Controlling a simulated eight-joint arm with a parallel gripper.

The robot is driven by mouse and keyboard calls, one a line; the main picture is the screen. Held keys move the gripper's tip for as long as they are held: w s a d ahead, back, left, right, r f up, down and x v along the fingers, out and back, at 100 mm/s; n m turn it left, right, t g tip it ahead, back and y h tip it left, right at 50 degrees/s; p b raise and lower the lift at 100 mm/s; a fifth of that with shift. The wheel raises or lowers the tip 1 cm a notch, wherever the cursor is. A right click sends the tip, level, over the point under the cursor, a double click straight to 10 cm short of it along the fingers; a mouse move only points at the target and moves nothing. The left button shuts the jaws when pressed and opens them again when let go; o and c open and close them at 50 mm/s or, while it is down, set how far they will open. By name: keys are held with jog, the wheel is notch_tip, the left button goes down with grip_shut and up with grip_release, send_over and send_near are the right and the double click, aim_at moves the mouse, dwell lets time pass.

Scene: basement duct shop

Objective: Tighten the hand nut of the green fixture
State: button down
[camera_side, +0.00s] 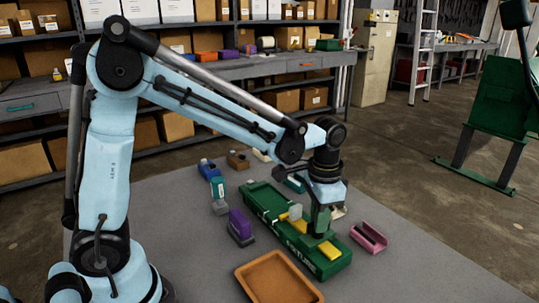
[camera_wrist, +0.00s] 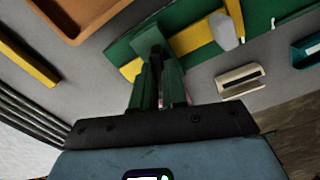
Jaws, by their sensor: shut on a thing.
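The green fixture (camera_side: 262,200) is a long green tray on the grey table, with yellow parts and a small grey block (camera_side: 295,212) in it. My gripper (camera_side: 320,226) reaches straight down over its near right part, beside a yellow block (camera_side: 329,250). In the wrist view the fixture (camera_wrist: 122,52) spans the top. There my gripper's two green fingers (camera_wrist: 157,62) are close together, shut on a small part of the fixture, which I take to be the hand nut. The fingers mostly hide that part, so its shape and seating cannot be told. The grey block (camera_wrist: 222,30) stands apart to the right.
An orange-brown tray (camera_side: 243,274) lies in front of the fixture. A purple holder (camera_side: 240,224) stands to its left and a pink holder (camera_side: 368,237) to its right. Several small items, one blue (camera_side: 209,169), lie behind. The table's right front is clear.

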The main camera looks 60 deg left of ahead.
jog(key=m, duration=1.3)
jog(key=shift+m, duration=0.3)
dwell(0.3)
jog(key=c, duration=1.2)
grip_release()
jog(key=shift+o, duration=0.2)
jog(key=shift+r, duration=0.1)
notch_tip(320, 180, up, 12)
